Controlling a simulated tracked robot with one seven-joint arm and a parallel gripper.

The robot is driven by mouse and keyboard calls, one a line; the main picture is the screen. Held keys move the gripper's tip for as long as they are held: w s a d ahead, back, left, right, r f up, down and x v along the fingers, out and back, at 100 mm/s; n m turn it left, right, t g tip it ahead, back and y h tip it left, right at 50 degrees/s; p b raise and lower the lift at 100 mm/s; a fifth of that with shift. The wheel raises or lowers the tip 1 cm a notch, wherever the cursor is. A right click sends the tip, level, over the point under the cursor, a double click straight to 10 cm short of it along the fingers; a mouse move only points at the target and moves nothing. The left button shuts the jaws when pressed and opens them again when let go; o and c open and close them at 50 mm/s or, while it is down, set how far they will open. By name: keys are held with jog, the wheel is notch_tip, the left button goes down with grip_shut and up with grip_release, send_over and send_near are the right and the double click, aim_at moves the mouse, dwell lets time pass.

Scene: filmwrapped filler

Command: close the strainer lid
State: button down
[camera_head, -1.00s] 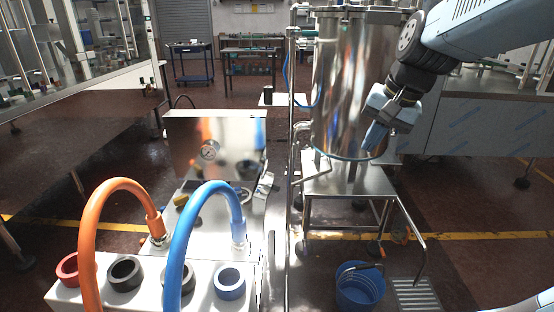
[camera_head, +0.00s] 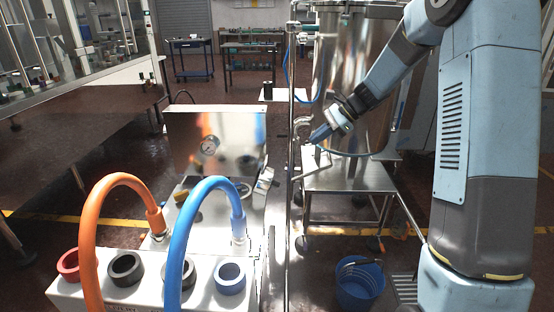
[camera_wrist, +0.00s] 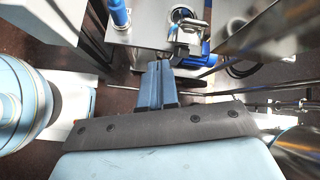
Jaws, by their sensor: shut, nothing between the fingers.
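My gripper (camera_head: 321,133) is in front of the tall steel tank, its blue fingers pointing left and down. In the wrist view its two fingers (camera_wrist: 157,86) are together with nothing between them. What looks like the strainer is a small round fitting (camera_head: 243,193) on the steel bench, left of my gripper. A metal flap (camera_head: 264,182), which looks like its lid, stands tilted up at its right side. In the wrist view the round opening (camera_wrist: 182,14) and the flap (camera_wrist: 192,27) show beyond the fingertips, apart from them. The hinge is too small to make out.
The steel tank (camera_head: 350,80) stands on a low steel table (camera_head: 345,178) close to my gripper. A thin upright pole (camera_head: 291,130) stands between gripper and bench. A blue bucket (camera_head: 360,287) is below.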

jog(key=w+f+m+y, duration=0.2)
jog(key=w+f+m, duration=0.2)
jog(key=w+f, duration=0.4)
jog(key=a+f, duration=0.4)
jog(key=a, duration=0.9)
jog(key=shift+f, duration=0.4)
jog(key=shift+a, duration=0.15)
